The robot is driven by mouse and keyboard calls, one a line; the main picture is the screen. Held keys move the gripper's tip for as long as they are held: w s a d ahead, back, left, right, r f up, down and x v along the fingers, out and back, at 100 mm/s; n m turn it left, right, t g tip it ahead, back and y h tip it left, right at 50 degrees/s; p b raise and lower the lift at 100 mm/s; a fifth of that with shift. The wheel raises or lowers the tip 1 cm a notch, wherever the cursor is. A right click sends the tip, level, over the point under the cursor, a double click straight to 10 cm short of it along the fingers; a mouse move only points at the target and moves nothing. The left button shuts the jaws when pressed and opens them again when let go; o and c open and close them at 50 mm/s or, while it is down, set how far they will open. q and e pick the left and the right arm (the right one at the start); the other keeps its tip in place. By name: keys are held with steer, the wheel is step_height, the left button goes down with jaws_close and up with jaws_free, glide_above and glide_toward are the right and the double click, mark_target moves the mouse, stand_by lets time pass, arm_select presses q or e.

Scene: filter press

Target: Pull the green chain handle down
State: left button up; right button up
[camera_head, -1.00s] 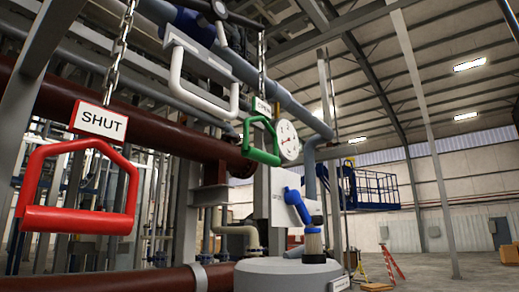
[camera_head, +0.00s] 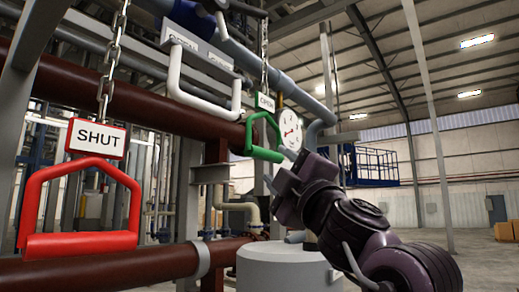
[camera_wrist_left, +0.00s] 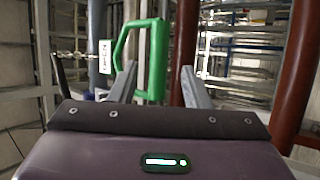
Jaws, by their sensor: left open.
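The green chain handle (camera_head: 262,138) hangs on a chain in the middle of the head view, under a small green and white sign (camera_head: 265,102). My left gripper (camera_head: 278,167) is just below and to the right of its grip bar. In the left wrist view, the green handle (camera_wrist_left: 157,62) shows between the two open fingers (camera_wrist_left: 160,84), with its grip bar upright in that picture. I cannot tell whether the fingers touch it. My right gripper is not in view.
A red handle (camera_head: 82,244) with a SHUT sign (camera_head: 97,138) hangs at the left. A white handle (camera_head: 203,100) is above, left of the green one. A round gauge (camera_head: 290,131) is close behind the gripper. A grey cylindrical vessel (camera_head: 285,268) stands below.

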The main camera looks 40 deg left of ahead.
mark_target(267, 156)
arm_select(q)
steer(key=shift+n, duration=0.3)
steer(key=p+x, duration=0.1)
steer(key=x, duration=0.1)
steer(key=p+x, duration=0.2)
steer(key=s+p+x, duration=0.1)
steer(key=x, duration=0.2)
steer(key=shift+w+a+r+p, duration=0.1)
steer(key=shift+r+p, duration=0.15)
steer(key=shift+p, duration=0.05)
steer(key=shift+w+a+r, duration=0.1)
steer(key=shift+a+r, duration=0.05)
steer(key=shift+a, duration=0.3)
steer(key=shift+w, duration=0.1)
steer(key=shift+d, duration=0.1)
jaws_close()
